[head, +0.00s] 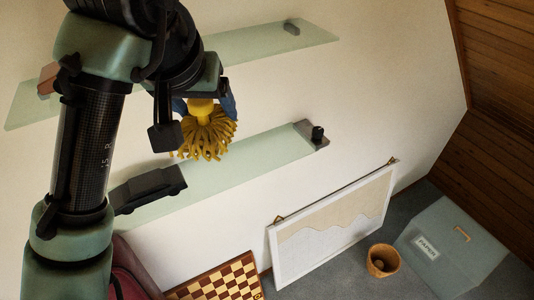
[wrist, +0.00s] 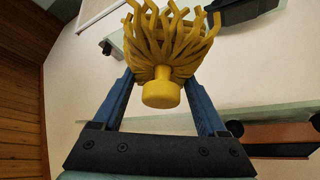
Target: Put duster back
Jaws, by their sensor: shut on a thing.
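The yellow duster (head: 207,137) has a round yellow handle end and a mop of thick yellow strands. My gripper (head: 204,106) is shut on it near the handle, and the strands point down and away from my wrist in the head view. In the wrist view the duster (wrist: 163,45) sits between the two blue fingers of the gripper (wrist: 158,82). It is held in front of the wall, near the lower pale green shelf (head: 245,160). I cannot tell how far it is from that shelf.
The upper shelf (head: 255,43) holds a small grey object (head: 291,28). Below are a framed picture (head: 330,225), basket (head: 382,260), chessboard (head: 222,282) and green box (head: 452,247).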

